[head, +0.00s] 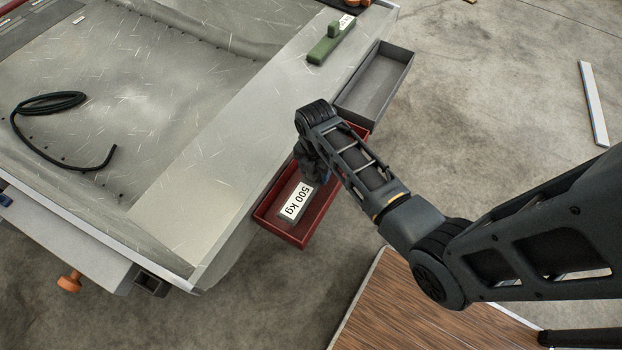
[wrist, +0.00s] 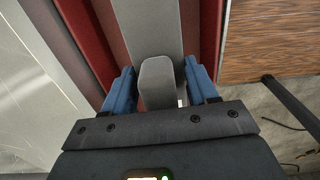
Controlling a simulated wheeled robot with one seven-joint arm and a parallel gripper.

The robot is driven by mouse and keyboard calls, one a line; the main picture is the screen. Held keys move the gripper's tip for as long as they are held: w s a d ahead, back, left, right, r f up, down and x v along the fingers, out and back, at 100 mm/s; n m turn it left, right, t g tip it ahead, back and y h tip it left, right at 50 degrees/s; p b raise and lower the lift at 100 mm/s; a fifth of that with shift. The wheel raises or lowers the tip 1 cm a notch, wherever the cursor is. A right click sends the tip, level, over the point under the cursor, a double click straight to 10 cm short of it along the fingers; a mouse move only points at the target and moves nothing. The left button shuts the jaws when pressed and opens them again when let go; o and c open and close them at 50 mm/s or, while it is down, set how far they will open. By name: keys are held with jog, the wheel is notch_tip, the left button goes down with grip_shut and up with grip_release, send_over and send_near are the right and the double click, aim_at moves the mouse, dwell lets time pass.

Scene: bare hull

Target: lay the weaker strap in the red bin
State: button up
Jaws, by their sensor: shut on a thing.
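The red bin (head: 297,236) hangs at the edge of the metal hull and also shows in the wrist view (wrist: 208,40). A grey strap labelled 500 kg (head: 296,201) is inside the red bin's outline, held by my gripper (head: 309,168). In the wrist view my gripper's blue fingers (wrist: 160,88) are shut on the grey strap (wrist: 152,28), which runs lengthwise between the red walls. I cannot tell whether it touches the bin floor. A green strap (head: 331,43) lies on the hull ledge, its label partly hidden.
A grey bin (head: 376,86) sits just beyond the red one and looks empty. A black cable (head: 62,115) lies coiled on the hull floor. A wood-topped surface (head: 405,305) is near my arm. A pale bar (head: 593,103) lies on the open concrete at right.

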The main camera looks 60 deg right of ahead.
aim_at(311, 181)
jog(key=shift+w+a+f, duration=0.4)
jog(key=shift+a, duration=0.05)
jog(key=shift+f, duration=1.9)
jog(key=shift+f, duration=0.1)
jog(key=o, duration=1.3)
jog(key=shift+o, duration=0.2)
notch_tip(311, 181, up, 12)
jog(key=shift+r+p, duration=0.1)
jog(key=shift+p, duration=0.35)
